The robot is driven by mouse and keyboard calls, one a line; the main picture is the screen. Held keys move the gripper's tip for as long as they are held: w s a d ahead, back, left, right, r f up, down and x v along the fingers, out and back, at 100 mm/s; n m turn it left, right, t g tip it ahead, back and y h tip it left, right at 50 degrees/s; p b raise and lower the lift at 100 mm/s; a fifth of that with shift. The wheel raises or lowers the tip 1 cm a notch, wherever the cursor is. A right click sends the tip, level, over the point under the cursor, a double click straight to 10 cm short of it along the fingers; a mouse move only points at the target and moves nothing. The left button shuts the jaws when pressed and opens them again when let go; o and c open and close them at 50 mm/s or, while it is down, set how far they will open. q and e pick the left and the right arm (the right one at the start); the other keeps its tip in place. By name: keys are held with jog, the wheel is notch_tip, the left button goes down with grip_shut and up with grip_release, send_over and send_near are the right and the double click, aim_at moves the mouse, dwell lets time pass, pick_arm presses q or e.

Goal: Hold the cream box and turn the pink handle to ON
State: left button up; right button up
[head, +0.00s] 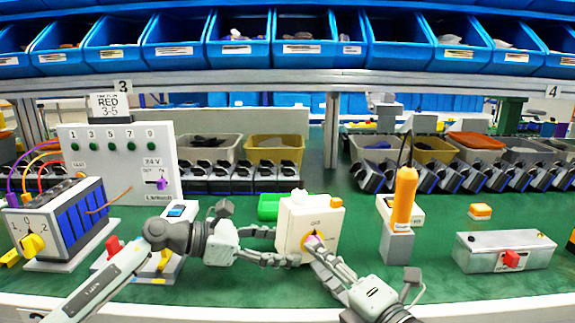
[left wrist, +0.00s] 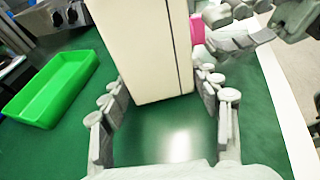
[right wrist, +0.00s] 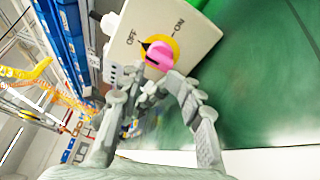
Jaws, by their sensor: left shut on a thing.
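The cream box (head: 293,222) stands upright on the green table, with a yellow dial on its front. My left gripper (head: 276,246) is shut on the cream box, one finger on each side; the box also shows between the fingers in the left wrist view (left wrist: 145,50). The pink handle (right wrist: 160,56) sits on the yellow dial, its dark pointer toward the OFF mark; the ON mark is on the other side. My right gripper (right wrist: 160,80) has its fingertips at the pink handle, one on each side. Whether they press on it I cannot tell.
A green tray (left wrist: 52,88) lies on the table behind the cream box. An orange-handled tool (head: 404,195) stands in a grey holder to the right. A grey box with a red knob (head: 505,252) is farther right. A grey panel (head: 120,170) stands at the left.

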aim_at(326, 199)
jog(key=shift+v, duration=2.35)
jog(key=shift+o, duration=0.6)
jog(key=shift+w+r+n, duration=0.1)
jog(key=shift+r+n, duration=0.15)
jog(key=shift+n, duration=0.05)
jog(key=w+d+r+n+t+h, duration=0.1)
jog(key=w+d+r+n+h, duration=0.3)
jog(key=r+n, duration=0.55)
jog(key=w+a, duration=0.1)
jog(key=w, duration=0.3)
jog(key=w+a+f+n, duration=0.1)
jog(key=w, duration=0.2)
jog(key=w+a+f+n+y, duration=0.1)
jog(key=w+a, duration=0.1)
jog(key=w, duration=0.2)
jog(key=shift+w+a, duration=0.1)
jog(key=shift+w, duration=0.2)
